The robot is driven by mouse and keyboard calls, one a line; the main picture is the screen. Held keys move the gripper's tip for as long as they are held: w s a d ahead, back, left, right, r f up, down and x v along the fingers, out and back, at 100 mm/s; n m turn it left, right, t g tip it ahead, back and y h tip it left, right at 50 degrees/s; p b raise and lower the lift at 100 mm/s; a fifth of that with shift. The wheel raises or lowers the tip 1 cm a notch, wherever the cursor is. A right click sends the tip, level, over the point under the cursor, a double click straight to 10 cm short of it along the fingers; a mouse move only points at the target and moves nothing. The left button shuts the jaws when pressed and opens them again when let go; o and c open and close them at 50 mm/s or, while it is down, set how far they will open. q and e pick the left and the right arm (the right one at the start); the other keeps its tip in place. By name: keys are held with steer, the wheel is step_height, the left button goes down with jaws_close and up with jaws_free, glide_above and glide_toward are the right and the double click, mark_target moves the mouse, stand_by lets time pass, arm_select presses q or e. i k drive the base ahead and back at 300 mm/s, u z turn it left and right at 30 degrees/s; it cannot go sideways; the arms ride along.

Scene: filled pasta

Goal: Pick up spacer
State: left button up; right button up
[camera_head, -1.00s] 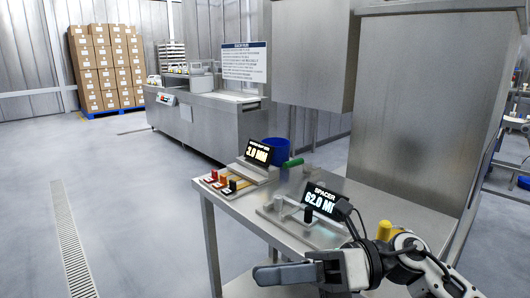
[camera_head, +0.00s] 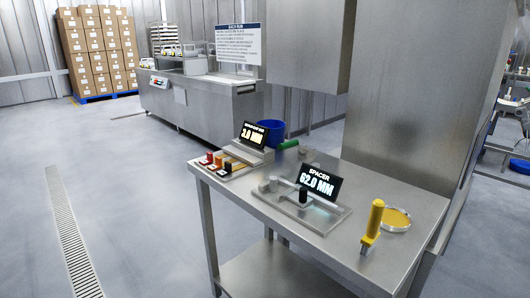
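A black display (camera_head: 318,182) reading "SPACER 62.0 MM" stands on a flat grey fixture plate (camera_head: 325,212) on the steel table. A short black post or knob (camera_head: 303,195) stands in front of the display. Grey round parts (camera_head: 270,184) sit at the plate's left end. I cannot tell which of these pieces, if any, is the spacer itself. Neither of my grippers is in view.
The steel table (camera_head: 400,190) also holds a yellow-handled tool (camera_head: 374,222), a round yellow-topped dish (camera_head: 397,219), a second display (camera_head: 253,135), and small red, orange and black-topped pieces (camera_head: 219,159). A blue bucket (camera_head: 271,131) is behind.

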mark_target(273, 180)
steer(key=u, duration=0.5)
steer(key=k, duration=0.95)
steer(key=z, duration=0.65)
steer(key=i, duration=0.9)
steer(key=u, duration=0.5)
steer(key=i, duration=0.55)
steer(key=u, duration=0.45)
